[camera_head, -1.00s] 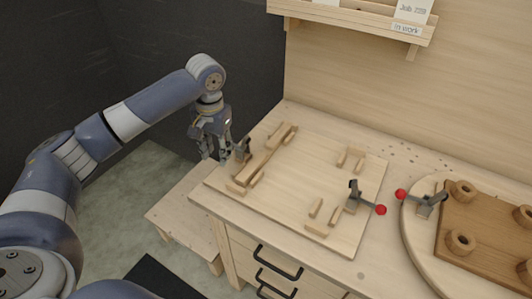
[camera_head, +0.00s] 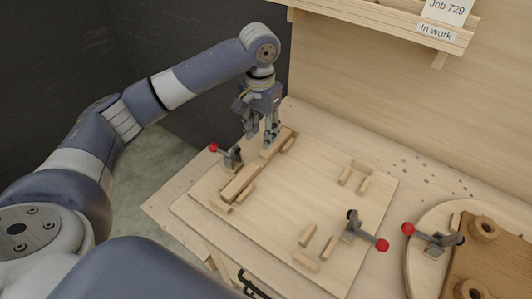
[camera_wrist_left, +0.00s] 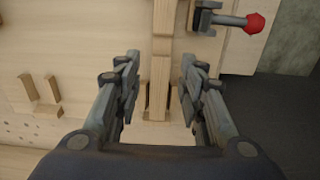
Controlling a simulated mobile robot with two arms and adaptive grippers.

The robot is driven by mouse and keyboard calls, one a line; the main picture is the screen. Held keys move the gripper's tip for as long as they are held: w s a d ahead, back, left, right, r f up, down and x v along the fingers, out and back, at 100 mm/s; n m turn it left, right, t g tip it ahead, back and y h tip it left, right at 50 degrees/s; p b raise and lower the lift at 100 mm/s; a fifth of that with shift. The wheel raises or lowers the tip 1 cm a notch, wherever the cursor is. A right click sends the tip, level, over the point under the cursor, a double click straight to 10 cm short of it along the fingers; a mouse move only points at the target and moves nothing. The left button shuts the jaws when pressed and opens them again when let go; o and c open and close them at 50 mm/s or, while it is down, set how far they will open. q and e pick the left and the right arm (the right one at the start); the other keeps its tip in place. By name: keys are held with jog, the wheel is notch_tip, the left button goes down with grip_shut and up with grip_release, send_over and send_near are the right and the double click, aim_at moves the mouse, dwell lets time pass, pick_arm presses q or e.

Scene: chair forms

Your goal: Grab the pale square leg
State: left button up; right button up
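The pale square leg (camera_head: 241,182) is a long light-wood bar lying on the fixture board (camera_head: 290,215) near its left edge, between small wooden blocks. In the left wrist view the leg (camera_wrist_left: 159,72) runs top to bottom through the middle. My left gripper (camera_head: 262,141) hangs fingers down over the far part of the leg. In the wrist view its open fingers (camera_wrist_left: 160,58) stand on either side of the leg, with gaps between. Whether the fingertips reach down to its height I cannot tell. My right gripper is not in view.
A toggle clamp with a red knob (camera_head: 229,157) stands left of the leg. Another clamp (camera_head: 360,229) stands on the board's right side. A round turntable (camera_head: 413,270) with a brown seat panel (camera_head: 492,262) lies at right. The board's middle is clear.

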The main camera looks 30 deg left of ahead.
pick_arm(q)
send_over(259, 163)
jog(key=f, duration=0.5)
jog(key=shift+d+p, duration=0.2)
jog(key=shift+p, duration=0.15)
notch_tip(259, 163, down, 4)
jog(key=shift+a+f+p, duration=0.15)
jog(key=shift+p, duration=0.65)
jog(key=shift+f, duration=0.55)
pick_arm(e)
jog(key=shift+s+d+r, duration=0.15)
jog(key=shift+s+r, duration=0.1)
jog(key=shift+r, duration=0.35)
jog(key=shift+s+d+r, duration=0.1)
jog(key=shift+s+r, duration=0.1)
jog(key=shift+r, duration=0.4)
pick_arm(q)
jog(key=c, duration=0.8)
grip_shut()
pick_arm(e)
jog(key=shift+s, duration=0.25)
